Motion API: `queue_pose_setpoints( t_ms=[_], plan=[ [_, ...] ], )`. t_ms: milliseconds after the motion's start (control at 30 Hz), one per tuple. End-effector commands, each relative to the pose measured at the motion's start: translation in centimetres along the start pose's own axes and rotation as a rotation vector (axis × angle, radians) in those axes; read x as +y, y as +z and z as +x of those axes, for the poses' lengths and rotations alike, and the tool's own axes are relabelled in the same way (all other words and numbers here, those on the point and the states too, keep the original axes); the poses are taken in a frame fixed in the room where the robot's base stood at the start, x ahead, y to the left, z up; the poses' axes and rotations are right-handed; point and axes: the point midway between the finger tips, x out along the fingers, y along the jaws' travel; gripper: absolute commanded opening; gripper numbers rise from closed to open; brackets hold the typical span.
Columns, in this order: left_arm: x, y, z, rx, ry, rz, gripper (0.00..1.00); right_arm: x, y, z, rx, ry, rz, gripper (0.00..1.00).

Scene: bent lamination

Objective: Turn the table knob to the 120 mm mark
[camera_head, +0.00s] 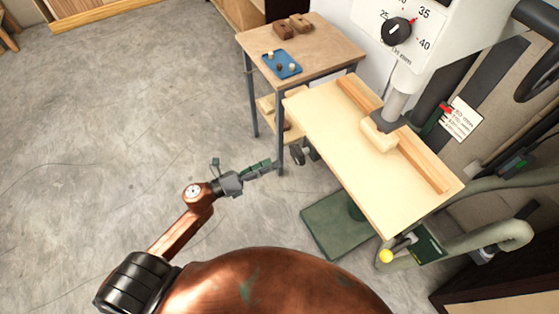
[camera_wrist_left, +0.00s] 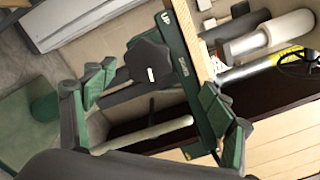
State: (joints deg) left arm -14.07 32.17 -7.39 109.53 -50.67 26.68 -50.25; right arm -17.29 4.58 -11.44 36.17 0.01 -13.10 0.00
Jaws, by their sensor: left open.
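A black table knob (camera_head: 297,154) sits under the left edge of the pale wooden machine table (camera_head: 335,140) in the head view. The left wrist view shows a dark knob (camera_wrist_left: 148,60) with a small white mark, in front of a green scale plate (camera_wrist_left: 183,65) lettered "UP". Its reading is too small to tell. My left gripper (camera_head: 245,165) is open and empty, left of the knob and apart from it. In the wrist view its green-padded fingers (camera_wrist_left: 172,97) spread to either side, with the knob beyond them. My right gripper is not in view.
A side table (camera_head: 310,60) with a blue tray (camera_head: 281,72) and wooden blocks stands behind. A dial (camera_head: 396,31) with mm numbers is on the white machine head. A green base (camera_head: 325,230) stands below the machine table.

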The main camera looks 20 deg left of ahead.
Motion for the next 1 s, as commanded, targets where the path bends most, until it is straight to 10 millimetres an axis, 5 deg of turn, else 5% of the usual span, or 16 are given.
queue_pose_setpoints(
  t_ms=[200, 433, 667, 1000],
  plan=[
    [1.5, -1.5, 1.6, 0.003, -0.014, 0.446, 0.77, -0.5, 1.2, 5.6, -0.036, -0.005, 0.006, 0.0],
    [2.2, -1.9, 2.5, 0.007, 0.005, 0.831, 0.77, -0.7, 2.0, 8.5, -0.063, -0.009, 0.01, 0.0],
    [1.9, -1.5, 3.9, 0.006, 0.011, 0.915, 0.77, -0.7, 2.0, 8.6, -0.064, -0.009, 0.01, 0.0],
    [1.9, -1.5, 9.0, 0.005, 0.011, 0.91, 0.77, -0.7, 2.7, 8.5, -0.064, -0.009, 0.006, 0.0]
  ],
)
